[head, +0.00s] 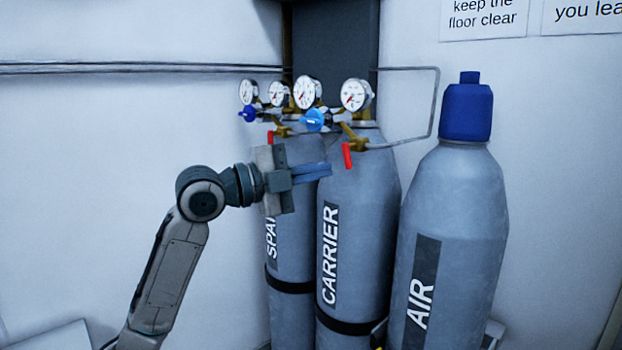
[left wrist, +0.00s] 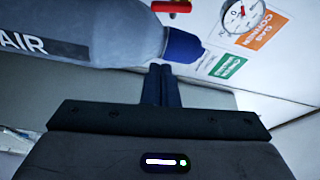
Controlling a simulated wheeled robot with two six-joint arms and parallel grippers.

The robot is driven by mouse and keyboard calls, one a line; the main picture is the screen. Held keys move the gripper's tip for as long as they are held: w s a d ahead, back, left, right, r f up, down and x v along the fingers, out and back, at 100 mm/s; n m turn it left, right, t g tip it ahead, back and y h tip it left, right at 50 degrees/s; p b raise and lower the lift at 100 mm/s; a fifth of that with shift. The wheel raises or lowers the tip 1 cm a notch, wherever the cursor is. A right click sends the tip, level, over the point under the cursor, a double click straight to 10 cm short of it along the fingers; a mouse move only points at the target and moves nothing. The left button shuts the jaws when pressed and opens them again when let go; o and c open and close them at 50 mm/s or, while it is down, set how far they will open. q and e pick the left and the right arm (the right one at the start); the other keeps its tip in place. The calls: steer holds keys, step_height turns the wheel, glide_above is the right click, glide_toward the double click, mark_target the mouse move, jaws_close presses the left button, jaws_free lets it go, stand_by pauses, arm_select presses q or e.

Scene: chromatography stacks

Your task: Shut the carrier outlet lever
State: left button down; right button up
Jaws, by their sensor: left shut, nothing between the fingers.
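The carrier cylinder (head: 370,215) is grey with a CARRIER label and stands between the spare and air cylinders. Its red outlet lever (head: 347,156) hangs almost straight down, slightly tilted, from the brass fitting on top. My left gripper (head: 328,169) is shut and empty, its blue-lit fingers pointing right, just left of and slightly below the lever in the head view, with a small gap in the picture. In the left wrist view the shut fingers (left wrist: 160,70) show, and a red lever (left wrist: 171,6) lies beyond them at the top edge. My right gripper is out of view.
The spare cylinder (head: 290,235) stands behind my left gripper, with its own red lever (head: 270,138). Several gauges, blue knobs and thin pipes crowd above. The air cylinder (head: 455,210) with its blue cap (head: 467,112) stands at right.

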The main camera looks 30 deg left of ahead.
arm_select(q)
steer(key=shift+s+a+f, duration=0.1)
steer(key=shift+s+a, duration=0.2)
steer(key=shift+s, duration=0.1)
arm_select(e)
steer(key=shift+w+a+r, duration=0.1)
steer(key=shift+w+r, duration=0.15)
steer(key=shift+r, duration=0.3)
arm_select(q)
steer(key=shift+a, duration=0.1)
